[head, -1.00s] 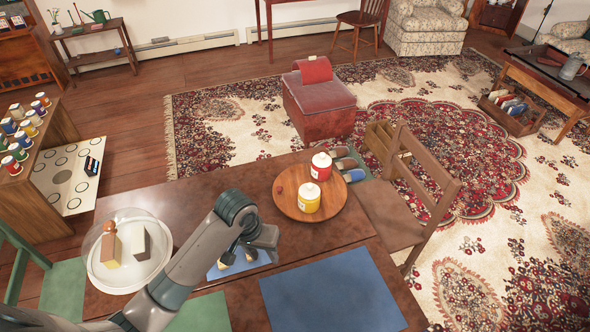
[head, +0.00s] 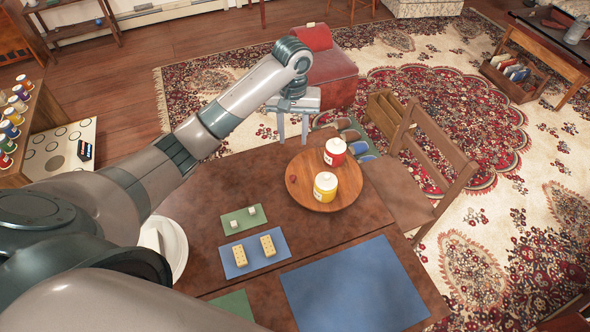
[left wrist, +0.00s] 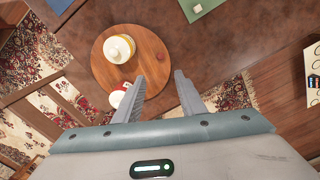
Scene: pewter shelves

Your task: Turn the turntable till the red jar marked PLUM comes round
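The round wooden turntable (head: 300,196) lies on the dark table. On it stand a red jar (head: 335,153) with a white lid, at the far side, and a yellow jar (head: 326,189) nearer. The red jar has a pale label whose lettering I cannot read. A small reddish knob (head: 293,180) sits near the turntable's left rim. My right gripper is out of view.
A green mat (head: 232,224) with two small pale pieces and a blue mat (head: 236,262) with two yellow blocks lie left of the turntable. A large blue mat (head: 355,290) lies in front. A wooden chair (head: 445,165) stands close on the right.

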